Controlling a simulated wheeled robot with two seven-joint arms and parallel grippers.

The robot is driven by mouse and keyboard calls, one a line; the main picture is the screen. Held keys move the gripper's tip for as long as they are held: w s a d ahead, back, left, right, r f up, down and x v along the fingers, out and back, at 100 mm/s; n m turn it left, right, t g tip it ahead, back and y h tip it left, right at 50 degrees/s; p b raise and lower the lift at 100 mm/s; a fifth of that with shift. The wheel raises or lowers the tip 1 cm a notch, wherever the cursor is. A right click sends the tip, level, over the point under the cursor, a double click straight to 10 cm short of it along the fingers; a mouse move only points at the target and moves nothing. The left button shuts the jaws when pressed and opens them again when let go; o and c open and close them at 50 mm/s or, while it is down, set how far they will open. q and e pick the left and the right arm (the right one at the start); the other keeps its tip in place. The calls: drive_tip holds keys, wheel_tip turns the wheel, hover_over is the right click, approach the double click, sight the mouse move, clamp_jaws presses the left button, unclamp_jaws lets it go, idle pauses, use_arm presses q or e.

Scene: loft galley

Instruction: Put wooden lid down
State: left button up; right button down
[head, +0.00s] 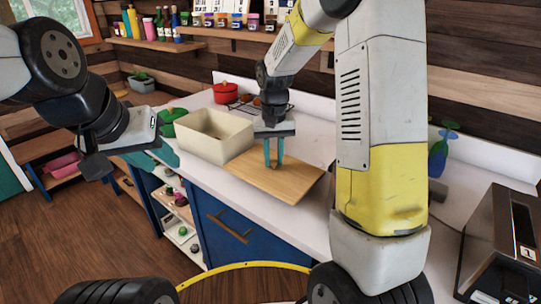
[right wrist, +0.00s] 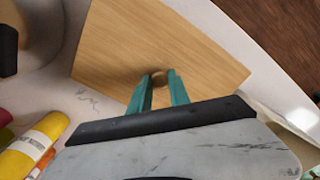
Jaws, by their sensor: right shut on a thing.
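The wooden lid (head: 290,185) is a flat, light-brown square board with a small round knob (right wrist: 172,78). My right gripper (head: 273,163) is shut on the knob, its two teal fingers pointing down at the board. The lid also fills the middle of the right wrist view (right wrist: 130,40). It looks flat over the front of the counter, right of an open cream bin (head: 232,153). I cannot tell whether it touches the counter. My left gripper (head: 165,152) is at the left, apart from the lid; its finger opening is unclear.
The white counter (head: 312,148) has free room behind and right of the lid. A red pot (head: 225,92), a dark rack and a green-lidded item (head: 172,115) stand farther back. A metal toaster-like appliance (head: 505,245) stands at the right. Blue cabinets are below.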

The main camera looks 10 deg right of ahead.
drive_tip(key=shift+w+d, duration=0.3)
drive_tip(key=shift+w, duration=0.15)
drive_tip(key=shift+w+d+f, duration=0.15)
drive_tip(key=shift+w+f, duration=0.05)
drive_tip(key=shift+f, duration=0.7)
drive_tip(key=shift+w+d+f, duration=0.15)
drive_tip(key=shift+f, duration=0.75)
drive_tip(key=shift+f, duration=0.15)
drive_tip(key=c, duration=1.2)
unclamp_jaws()
drive_tip(key=shift+c, duration=0.2)
